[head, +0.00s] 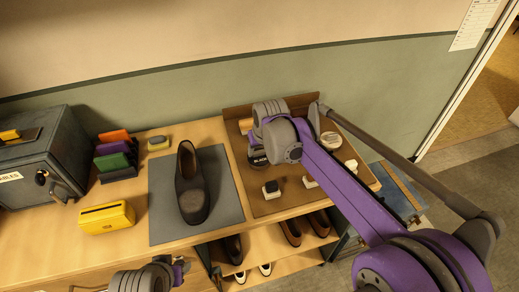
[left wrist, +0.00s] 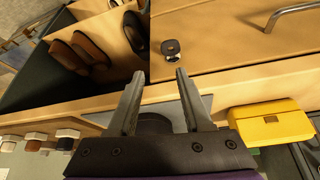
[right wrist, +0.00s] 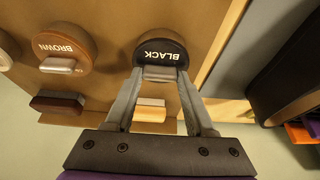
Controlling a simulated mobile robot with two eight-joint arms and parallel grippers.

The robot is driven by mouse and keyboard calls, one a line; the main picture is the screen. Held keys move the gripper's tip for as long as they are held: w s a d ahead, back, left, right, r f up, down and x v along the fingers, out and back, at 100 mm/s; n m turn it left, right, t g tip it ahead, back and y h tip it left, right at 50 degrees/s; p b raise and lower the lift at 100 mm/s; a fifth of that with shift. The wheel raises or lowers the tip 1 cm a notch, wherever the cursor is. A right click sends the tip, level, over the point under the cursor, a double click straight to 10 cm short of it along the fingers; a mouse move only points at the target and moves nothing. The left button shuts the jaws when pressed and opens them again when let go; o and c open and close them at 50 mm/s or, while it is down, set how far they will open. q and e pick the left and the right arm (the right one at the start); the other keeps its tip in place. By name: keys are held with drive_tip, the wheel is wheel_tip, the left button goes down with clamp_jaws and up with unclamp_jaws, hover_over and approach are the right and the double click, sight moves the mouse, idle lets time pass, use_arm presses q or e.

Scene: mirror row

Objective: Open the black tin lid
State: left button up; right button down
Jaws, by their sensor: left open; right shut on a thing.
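The black tin (head: 259,160) stands on the brown tray (head: 278,203), and its dark lid with the word BLACK shows in the right wrist view (right wrist: 163,51). My right gripper (right wrist: 160,76) is shut on the light tab at the lid's edge, one finger on either side of it. In the head view my right wrist hides part of the tin. I cannot tell whether the lid is raised. My left gripper (left wrist: 158,74) is open and empty near the bench's front edge, its jaws partly hidden in the head view.
The brown tin (right wrist: 65,48) is beside the black tin. Small brushes (head: 271,189) lie on the tray. A dark shoe (head: 191,186) stands on a grey mat (head: 229,208). A yellow box (head: 106,218) and a grey cabinet (head: 40,160) are farther left. More shoes (head: 291,232) sit on the shelf below.

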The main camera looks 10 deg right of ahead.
use_arm(q)
drive_tip(key=shift+r, duration=0.15)
use_arm(e)
drive_tip(key=shift+r, duration=0.1)
drive_tip(key=shift+w+a+r+g+p, duration=0.1)
drive_tip(key=shift+w+r+g+p, duration=0.3)
drive_tip(key=shift+g+p, duration=0.3)
drive_tip(key=shift+w+r+g+h+p, duration=0.35)
drive_tip(key=shift+w+g+p, duration=0.15)
drive_tip(key=shift+g+p, duration=0.5)
drive_tip(key=shift+w+a+r+g+p, duration=0.15)
drive_tip(key=shift+w+g+p, duration=0.35)
drive_tip(key=shift+g, duration=0.6)
use_arm(q)
wheel_tip(320, 180, up, 7)
drive_tip(key=w+p, duration=0.1)
drive_tip(key=w, duration=0.1)
drive_tip(key=shift+w+t, duration=0.25)
drive_tip(key=shift+t, duration=0.05)
use_arm(e)
drive_tip(key=shift+w+g+h, duration=0.25)
drive_tip(key=shift+g, duration=0.45)
drive_tip(key=shift+c, duration=1.2)
unclamp_jaws()
